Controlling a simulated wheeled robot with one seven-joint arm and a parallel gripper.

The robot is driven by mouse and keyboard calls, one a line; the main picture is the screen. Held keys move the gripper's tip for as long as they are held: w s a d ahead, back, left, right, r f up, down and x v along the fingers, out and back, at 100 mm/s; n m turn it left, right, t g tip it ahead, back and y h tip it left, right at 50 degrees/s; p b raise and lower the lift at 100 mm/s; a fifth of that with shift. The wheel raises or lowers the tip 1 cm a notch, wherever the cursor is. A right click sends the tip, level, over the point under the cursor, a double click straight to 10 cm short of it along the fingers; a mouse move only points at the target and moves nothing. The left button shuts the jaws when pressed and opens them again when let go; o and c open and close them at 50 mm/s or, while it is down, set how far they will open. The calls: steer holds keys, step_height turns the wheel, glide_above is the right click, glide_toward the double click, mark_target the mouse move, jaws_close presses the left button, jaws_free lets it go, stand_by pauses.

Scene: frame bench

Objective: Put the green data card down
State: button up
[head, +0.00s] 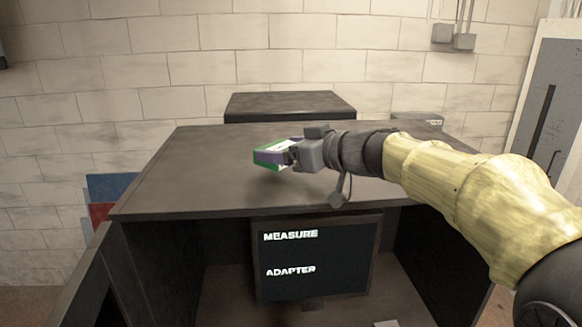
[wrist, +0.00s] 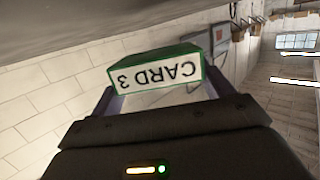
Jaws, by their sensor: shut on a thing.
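The green data card (head: 269,155) is a small green block with a white face, held at the end of my arm above the dark bench top (head: 190,180). In the wrist view the card (wrist: 155,70) shows a white label reading "CARD 3", upside down. My gripper (head: 289,155) is shut on the card, with a finger at each side of it in the wrist view (wrist: 160,100). A soft shadow lies on the bench top below the card. The exact gap between card and bench top cannot be told.
The bench top around the card is clear. A raised dark box (head: 290,105) stands at the back. A black screen (head: 318,262) reading "MEASURE" and "ADAPTER" is below the front edge. Blue (head: 110,186) and red (head: 100,212) items stand at the left.

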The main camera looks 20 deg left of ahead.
mark_target(286, 185)
steer(key=shift+f, duration=0.4)
steer(key=shift+f, duration=1.85)
steer(key=shift+f, duration=0.15)
steer(key=o, duration=1)
steer(key=shift+f, duration=0.1)
